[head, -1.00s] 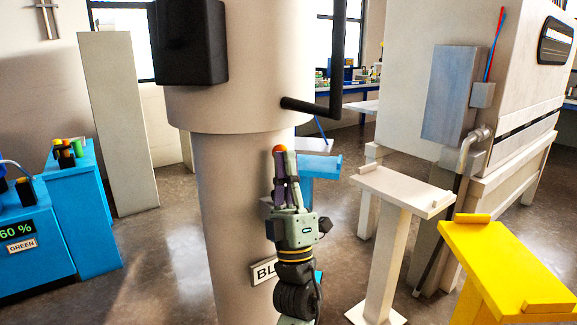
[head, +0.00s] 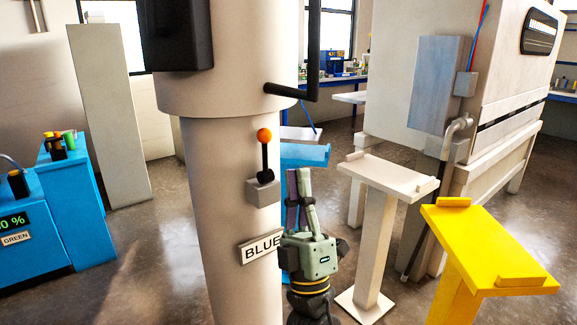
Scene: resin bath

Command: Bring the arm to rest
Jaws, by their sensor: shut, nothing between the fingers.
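My gripper (head: 299,172) points upward in the lower middle of the head view. Its fingers are shut with nothing between them. The lever points up. A sign reading BLUE (head: 258,250) is below it, its right end close to my gripper.
A white stand (head: 385,172) and a yellow stand (head: 480,240) are to the right, a blue stand (head: 304,155) behind my gripper. A large pale machine (head: 490,100) fills the back right. A blue console (head: 75,200) with a display is at left. Grey floor shows between them.

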